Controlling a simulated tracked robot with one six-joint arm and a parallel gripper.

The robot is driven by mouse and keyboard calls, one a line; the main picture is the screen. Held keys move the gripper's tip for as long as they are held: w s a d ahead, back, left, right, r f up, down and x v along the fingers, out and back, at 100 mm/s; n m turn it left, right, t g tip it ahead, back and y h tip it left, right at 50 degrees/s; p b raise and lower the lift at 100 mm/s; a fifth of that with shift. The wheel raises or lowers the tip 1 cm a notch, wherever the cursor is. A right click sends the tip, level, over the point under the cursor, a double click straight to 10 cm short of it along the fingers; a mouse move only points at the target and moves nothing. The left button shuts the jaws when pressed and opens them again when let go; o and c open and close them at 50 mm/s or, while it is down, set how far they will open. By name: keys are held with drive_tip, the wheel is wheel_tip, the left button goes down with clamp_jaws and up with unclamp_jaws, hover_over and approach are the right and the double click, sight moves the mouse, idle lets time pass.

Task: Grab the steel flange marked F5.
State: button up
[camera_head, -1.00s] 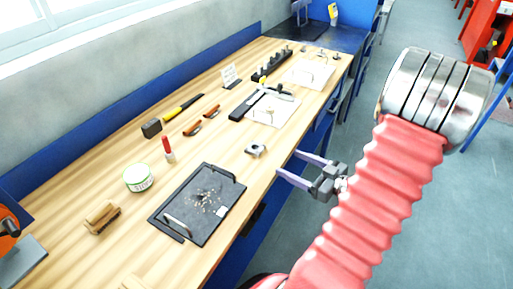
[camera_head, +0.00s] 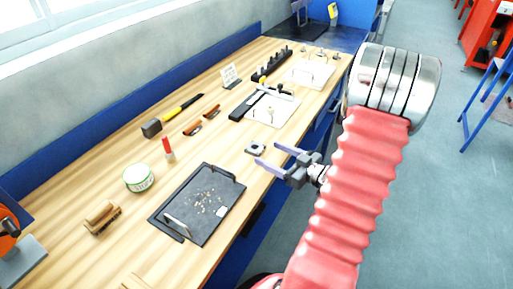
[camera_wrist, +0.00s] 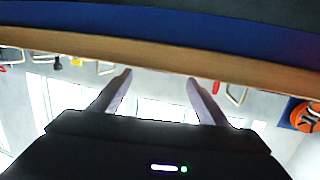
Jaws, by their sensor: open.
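A small grey metal flange (camera_head: 255,148) lies on the wooden bench near its front edge, right of the black tray. Its marking is too small to read. My gripper (camera_head: 266,154) is open and empty, its two fingers pointing left over the bench edge. In the head view the fingertips appear close to the flange, which is not between them as far as I can tell. In the wrist view my gripper (camera_wrist: 158,77) shows two spread fingers with the bench edge across the view; I cannot make out the flange there.
White sheets (camera_head: 285,120) with metal parts lie up the bench.

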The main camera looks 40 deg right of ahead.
sight(259, 149)
idle(0.3)
drive_tip(key=shift+x, duration=2.7)
drive_tip(key=shift+d+f, duration=0.1)
drive_tip(key=shift+s, duration=0.1)
drive_tip(key=shift+c, duration=0.2)
drive_tip(key=c, duration=1.4)
drive_tip(key=shift+c, duration=0.2)
wheel_tip(259, 149, up, 10)
